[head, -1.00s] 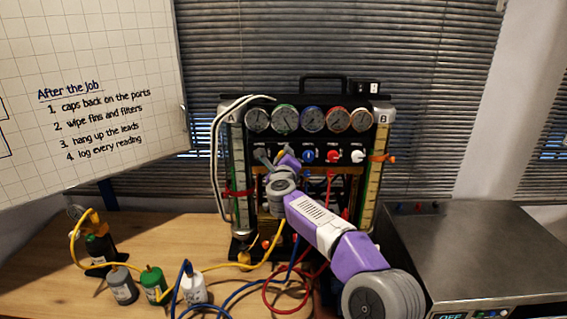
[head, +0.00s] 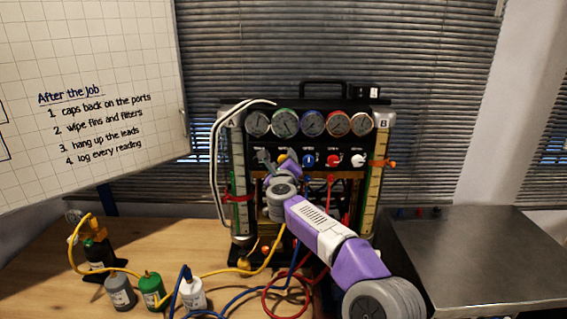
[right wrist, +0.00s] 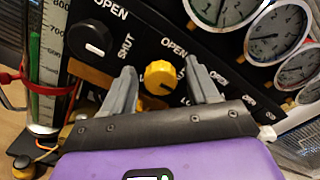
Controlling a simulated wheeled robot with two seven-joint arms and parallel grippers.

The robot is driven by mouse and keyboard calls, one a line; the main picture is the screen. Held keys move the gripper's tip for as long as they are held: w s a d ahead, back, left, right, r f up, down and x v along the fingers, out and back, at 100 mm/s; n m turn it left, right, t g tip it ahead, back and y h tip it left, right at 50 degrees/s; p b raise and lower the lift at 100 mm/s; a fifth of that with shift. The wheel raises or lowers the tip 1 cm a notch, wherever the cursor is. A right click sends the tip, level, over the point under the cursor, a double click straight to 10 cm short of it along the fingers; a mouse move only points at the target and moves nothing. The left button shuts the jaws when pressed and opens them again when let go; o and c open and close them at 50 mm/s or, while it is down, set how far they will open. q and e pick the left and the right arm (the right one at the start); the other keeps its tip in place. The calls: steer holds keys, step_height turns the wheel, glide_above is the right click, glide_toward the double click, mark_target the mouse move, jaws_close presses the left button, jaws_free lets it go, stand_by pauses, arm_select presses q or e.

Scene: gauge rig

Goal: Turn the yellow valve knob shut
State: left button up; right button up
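The yellow valve knob (right wrist: 162,77) sits on the black panel, with an OPEN label above it in the right wrist view. In the head view it shows as a small yellow patch (head: 283,157) beside my gripper. My right gripper (right wrist: 162,88) is open, with one grey finger on each side of the knob. Gaps show between the fingers and the knob, so it is not gripped. In the head view the right gripper (head: 272,157) is at the panel's left part, partly hidden by my wrist. My left gripper is not in view.
A black knob (right wrist: 90,40) is left of the yellow one; blue (head: 308,160), red (head: 333,160) and white (head: 358,160) knobs are to its right. Several gauges (head: 312,123) line the top. Hoses (head: 245,290) and bottles (head: 151,290) crowd the wooden bench.

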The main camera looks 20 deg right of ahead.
steer(key=shift+s, duration=0.1)
steer(key=b+v, duration=0.2)
steer(key=v, duration=0.5)
steer(key=shift+s, duration=0.2)
steer(key=shift+a, duration=0.1)
stand_by(0.3)
